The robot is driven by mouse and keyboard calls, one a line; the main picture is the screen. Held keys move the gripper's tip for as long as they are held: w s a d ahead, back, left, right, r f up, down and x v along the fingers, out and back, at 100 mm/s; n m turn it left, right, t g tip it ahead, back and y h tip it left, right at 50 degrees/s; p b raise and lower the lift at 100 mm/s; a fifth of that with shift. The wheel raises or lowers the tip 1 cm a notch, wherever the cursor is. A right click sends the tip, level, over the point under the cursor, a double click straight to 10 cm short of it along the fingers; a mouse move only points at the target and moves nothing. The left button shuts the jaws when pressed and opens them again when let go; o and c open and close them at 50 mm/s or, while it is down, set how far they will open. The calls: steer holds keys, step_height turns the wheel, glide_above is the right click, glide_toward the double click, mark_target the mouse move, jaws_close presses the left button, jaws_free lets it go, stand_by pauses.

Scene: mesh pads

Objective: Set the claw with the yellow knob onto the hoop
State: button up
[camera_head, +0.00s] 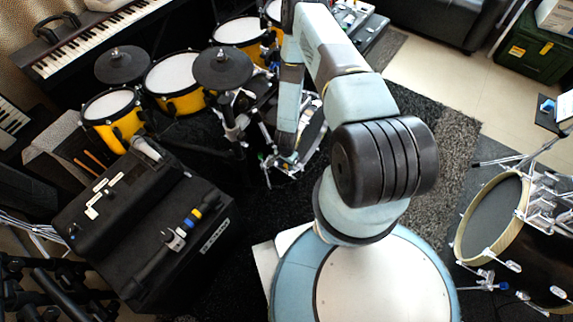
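A small row of parts (184,228) lies on the black case at left. It has a yellow piece (196,213) at its upper end, blue beside that, and a pale grey piece (176,241) lower down. They look like claws with coloured knobs, but are too small to tell apart. The pale wooden hoop (464,240) rings the front of the bass drum at right.
The black case (95,240) also carries a microphone-like object (146,148). Yellow drums with white mesh pads (172,73) and dark cymbal pads (222,68) stand behind. Metal hardware (545,205) crowds the bass drum (492,218). A grey rug (450,140) lies clear beyond my arm.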

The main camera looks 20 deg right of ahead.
steer(key=shift+s+d, duration=0.1)
steer(key=c, duration=0.5)
steer(key=shift+d+r+g+y, duration=0.3)
steer(key=shift+g+y, duration=0.1)
steer(key=shift+y, duration=0.2)
steer(key=shift+c, duration=0.2)
steer(key=shift+d+r+g+y, duration=0.25)
steer(key=shift+r+g+y, duration=0.15)
steer(key=shift+g+y, duration=0.25)
steer(key=o, duration=0.9)
steer(key=shift+w+a, duration=0.1)
steer(key=shift+w, duration=0.15)
steer(key=shift+r, duration=0.1)
steer(key=v, duration=1.3)
steer(key=shift+r, duration=0.35)
